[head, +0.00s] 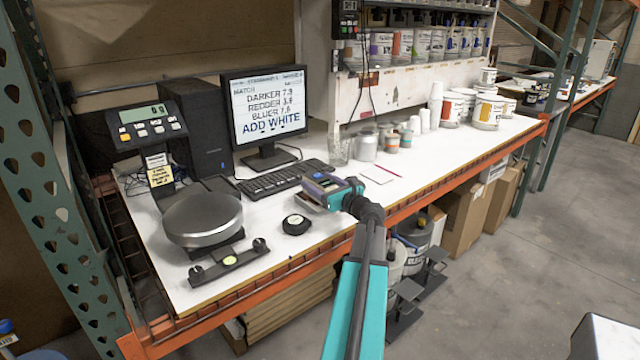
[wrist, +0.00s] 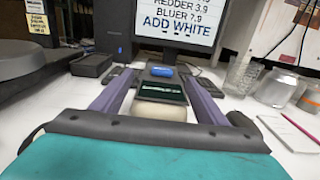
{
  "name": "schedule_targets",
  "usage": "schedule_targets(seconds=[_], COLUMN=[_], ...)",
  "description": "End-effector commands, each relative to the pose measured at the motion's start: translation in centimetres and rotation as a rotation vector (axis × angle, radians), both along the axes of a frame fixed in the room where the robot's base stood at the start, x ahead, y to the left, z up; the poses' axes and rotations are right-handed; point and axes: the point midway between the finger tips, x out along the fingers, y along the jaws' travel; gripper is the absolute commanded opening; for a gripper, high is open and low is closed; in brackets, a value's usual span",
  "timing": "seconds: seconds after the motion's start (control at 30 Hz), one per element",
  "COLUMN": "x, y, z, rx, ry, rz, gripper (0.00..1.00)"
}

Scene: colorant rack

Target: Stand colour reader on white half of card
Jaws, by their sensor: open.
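The colour reader (wrist: 160,110) shows in the wrist view as a small cream device with a dark screen and a blue button. It lies between the two spread fingers of my gripper (wrist: 160,88), with gaps visible at its sides. In the head view, my gripper (head: 325,185) is low over the bench, just in front of the keyboard, and hides most of the reader. A card with a clear white half and another half cannot be made out. A pale sheet (head: 378,174) lies right of my gripper and also shows in the wrist view (wrist: 290,133).
A keyboard (head: 285,178) and monitor (head: 263,110) stand behind my gripper. A round black object (head: 296,224) lies to its left, near a scale (head: 203,222).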

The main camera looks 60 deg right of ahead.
Motion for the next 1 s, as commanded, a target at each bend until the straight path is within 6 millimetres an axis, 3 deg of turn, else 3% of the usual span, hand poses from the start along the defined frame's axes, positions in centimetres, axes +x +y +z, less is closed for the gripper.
schedule_targets(seconds=[0.23, 0.37, 1.0], x=[0.0, -1.0, -9.3], y=[0.0, 0.4, 3.6], z=[0.4, 0.1, 0.1], rx=[0.000, 0.000, -0.001], ry=[0.000, 0.000, 0.000], rz=[0.000, -0.001, -0.002], gripper=[0.67, 0.67, 0.67])
